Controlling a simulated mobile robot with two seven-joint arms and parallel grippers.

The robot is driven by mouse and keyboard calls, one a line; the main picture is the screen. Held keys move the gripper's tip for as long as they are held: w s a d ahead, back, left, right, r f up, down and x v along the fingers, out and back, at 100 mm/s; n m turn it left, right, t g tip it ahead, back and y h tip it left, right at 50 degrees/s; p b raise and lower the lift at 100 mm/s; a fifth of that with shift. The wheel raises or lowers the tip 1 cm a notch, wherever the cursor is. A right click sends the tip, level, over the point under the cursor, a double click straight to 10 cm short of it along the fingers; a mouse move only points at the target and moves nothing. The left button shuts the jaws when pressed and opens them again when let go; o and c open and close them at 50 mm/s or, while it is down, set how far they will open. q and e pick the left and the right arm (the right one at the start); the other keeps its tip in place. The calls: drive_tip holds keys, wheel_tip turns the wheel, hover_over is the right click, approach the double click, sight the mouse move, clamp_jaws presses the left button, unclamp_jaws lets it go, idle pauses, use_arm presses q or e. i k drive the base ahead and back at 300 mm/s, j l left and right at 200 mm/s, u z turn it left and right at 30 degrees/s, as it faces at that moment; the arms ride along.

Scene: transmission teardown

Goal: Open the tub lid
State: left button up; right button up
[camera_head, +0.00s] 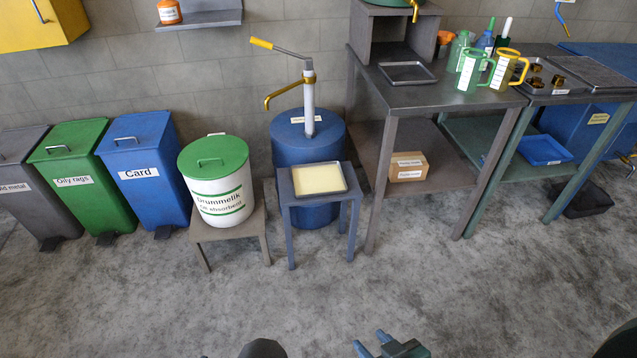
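The tub (222,200) is white with green bands and a label reading roughly "Drummelik, oil absorbent". Its green lid (214,157) sits on top and looks closed, with a small green loop handle (210,162) on it. The tub stands on a small grey-brown stool. My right gripper (371,340) shows at the bottom edge, its two teal fingertips apart with nothing between them. It is far from the tub, nearer to me and to the right. A dark rounded part at the bottom edge may belong to my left arm; the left gripper's fingers cannot be made out.
A blue bin labelled "Card" (150,175) stands just left of the tub, beside green and grey bins. To its right are a blue drum with a hand pump (309,105) and a blue stool (320,195) bearing a tray. The grey floor (190,300) in front is clear.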

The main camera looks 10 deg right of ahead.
sight(212, 152)
drive_tip(key=i+l+u, duration=0.1)
drive_tip(key=i, duration=0.4)
drive_tip(key=i+l, duration=0.25)
drive_tip(key=i, duration=0.3)
drive_tip(key=i+l+u, duration=0.15)
drive_tip(key=i, duration=1)
